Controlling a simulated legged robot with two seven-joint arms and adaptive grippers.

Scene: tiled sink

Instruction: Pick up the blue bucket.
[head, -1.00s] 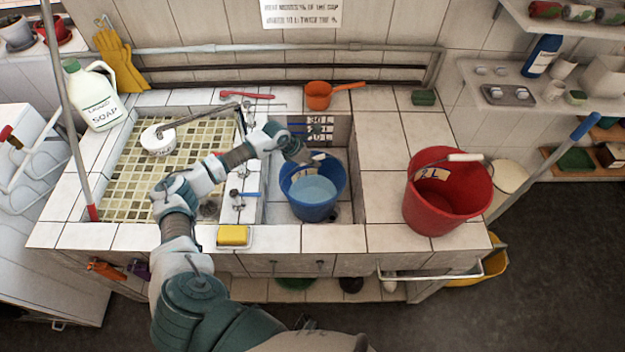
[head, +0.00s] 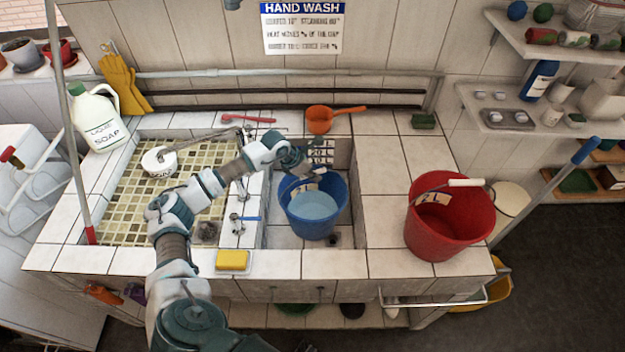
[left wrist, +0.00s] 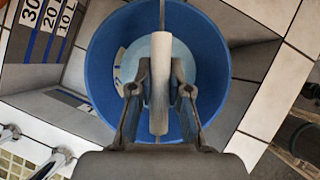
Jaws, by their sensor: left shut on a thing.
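The blue bucket (head: 314,213) is in the right-hand basin of the tiled sink, upright, with pale water showing inside. My left gripper (head: 304,172) is over the bucket's back rim in the head view. In the left wrist view my left gripper (left wrist: 159,92) has its two fingers on either side of the bucket's white handle grip (left wrist: 160,60), shut on it. The blue bucket (left wrist: 103,62) shows below the fingers in that view. Whether the bucket's base touches the basin floor is hard to tell. My right gripper is not in view.
A red bucket (head: 450,225) stands on the tiled counter to the right. A yellow sponge (head: 232,260) lies at the front edge. An orange scoop (head: 320,119) is behind the basin. A white soap jug (head: 97,118) stands at the left. Basin walls surround the blue bucket.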

